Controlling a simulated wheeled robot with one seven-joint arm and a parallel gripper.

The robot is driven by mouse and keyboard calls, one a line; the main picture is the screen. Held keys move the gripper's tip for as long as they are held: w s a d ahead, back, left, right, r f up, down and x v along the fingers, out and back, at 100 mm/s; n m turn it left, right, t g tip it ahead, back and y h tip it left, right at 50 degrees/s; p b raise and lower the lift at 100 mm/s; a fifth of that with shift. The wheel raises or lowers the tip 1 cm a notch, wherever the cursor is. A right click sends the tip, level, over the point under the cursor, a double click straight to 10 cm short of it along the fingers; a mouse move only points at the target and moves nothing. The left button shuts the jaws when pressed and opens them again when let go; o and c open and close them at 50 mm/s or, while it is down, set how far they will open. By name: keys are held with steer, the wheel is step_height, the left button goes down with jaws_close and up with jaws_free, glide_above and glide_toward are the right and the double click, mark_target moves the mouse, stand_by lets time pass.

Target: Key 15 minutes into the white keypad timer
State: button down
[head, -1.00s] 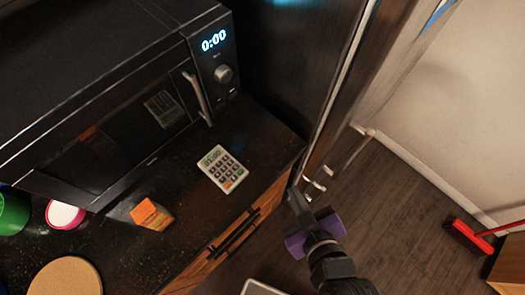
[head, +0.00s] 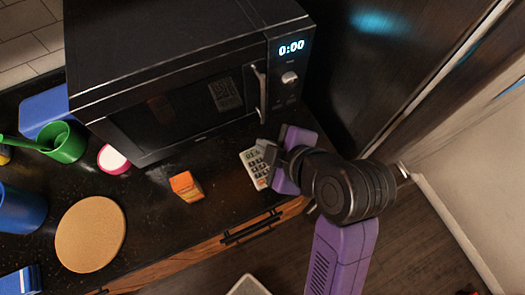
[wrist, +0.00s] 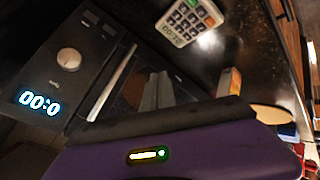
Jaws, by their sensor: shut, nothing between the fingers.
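The white keypad timer (head: 252,172) lies on the dark counter in front of the microwave, with grey and coloured keys. In the head view my gripper covers its right part. In the wrist view the timer (wrist: 187,22) shows at the top, cut off by the frame edge; its display is too small to read surely. My gripper (head: 268,152) is shut and empty, at or above the timer's right side in the head view. I cannot tell whether the fingertips touch a key.
The black microwave (head: 185,75) stands behind the timer, its display showing 0:00. An orange block (head: 186,186), a round cork mat (head: 90,234), a pink-and-white container (head: 113,159) and a green cup (head: 62,142) are to the left. The counter between block and timer is clear.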

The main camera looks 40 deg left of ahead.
mark_target(262, 166)
steer(key=shift+f, duration=0.15)
step_height(262, 166, down, 9)
steer(key=b, duration=0.7)
steer(key=shift+r, duration=0.2)
stand_by(1.6)
steer(key=shift+f+b, duration=0.3)
steer(key=shift+f, duration=0.1)
steer(key=shift+f, duration=0.3)
stand_by(0.5)
steer(key=shift+r, duration=0.1)
steer(key=shift+r+p, duration=0.5)
steer(key=shift+r, duration=0.2)
